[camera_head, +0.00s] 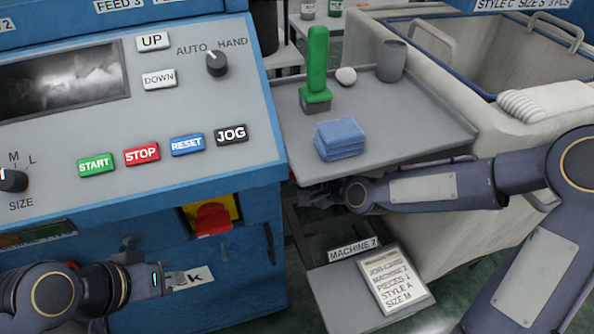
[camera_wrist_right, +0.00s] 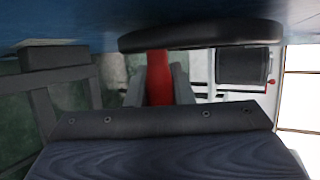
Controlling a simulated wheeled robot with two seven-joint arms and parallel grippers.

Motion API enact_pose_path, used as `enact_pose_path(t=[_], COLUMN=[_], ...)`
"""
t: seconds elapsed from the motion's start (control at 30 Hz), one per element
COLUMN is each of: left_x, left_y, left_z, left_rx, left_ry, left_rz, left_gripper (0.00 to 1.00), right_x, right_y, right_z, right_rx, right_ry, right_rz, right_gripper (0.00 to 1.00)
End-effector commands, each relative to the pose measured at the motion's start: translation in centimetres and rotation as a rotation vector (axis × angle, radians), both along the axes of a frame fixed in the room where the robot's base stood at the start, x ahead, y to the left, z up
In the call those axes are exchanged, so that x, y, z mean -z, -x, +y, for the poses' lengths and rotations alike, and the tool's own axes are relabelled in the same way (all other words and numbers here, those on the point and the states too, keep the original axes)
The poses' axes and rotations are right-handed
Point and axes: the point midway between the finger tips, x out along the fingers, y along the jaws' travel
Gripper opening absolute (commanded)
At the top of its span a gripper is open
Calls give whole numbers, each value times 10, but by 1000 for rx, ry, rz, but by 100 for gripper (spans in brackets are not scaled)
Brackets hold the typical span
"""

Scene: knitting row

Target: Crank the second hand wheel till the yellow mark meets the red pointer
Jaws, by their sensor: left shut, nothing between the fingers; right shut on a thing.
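In the right wrist view, a red handle (camera_wrist_right: 158,78) stands between the two grey fingers of my right gripper (camera_wrist_right: 159,88), which are shut on it. A dark rounded bar (camera_wrist_right: 200,35) crosses just beyond; I cannot tell whether it is the wheel's rim. In the head view, my right gripper (camera_head: 315,196) is beside the blue machine, below the grey tray, and mostly hidden. The hand wheel, the yellow mark and the red pointer cannot be made out. My left gripper (camera_head: 176,282) is shut and empty in front of the machine's lower front.
The blue machine's panel (camera_head: 215,105) carries buttons and a knob. A red switch (camera_head: 212,218) sits on its front. The grey tray (camera_head: 420,130) bears a green stand (camera_head: 317,70) and folded blue cloth (camera_head: 340,138). A job card (camera_head: 392,280) lies below, near my right forearm.

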Motion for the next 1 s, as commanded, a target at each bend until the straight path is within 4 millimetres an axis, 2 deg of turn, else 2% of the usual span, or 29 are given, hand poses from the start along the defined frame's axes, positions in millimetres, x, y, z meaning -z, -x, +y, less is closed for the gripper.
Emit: enact_pose_path(t=[0.1, 0.13, 0.3, 0.67, 1.0], left_x=[0, 0, 0, -2, -18], left_y=[0, 0, 0, 0, 0], left_z=[0, 0, 0, 0, 0], left_rx=[0, 0, 0, 0, 0], left_ry=[0, 0, 0, 0, 0], left_rz=[0, 0, 0, 0, 0], left_gripper=[0, 0, 0, 0, 0], right_x=[3, 3, 2, -3, -26], right_y=[2, 2, 1, 5, 41], right_z=[-1, -1, -1, -5, -40], right_rx=[-2, -2, -2, 1, 4], right_ry=[4, 4, 3, 1, 2], right_rz=[7, 7, 5, 2, 4], right_gripper=[0, 22, 42, 42, 42])
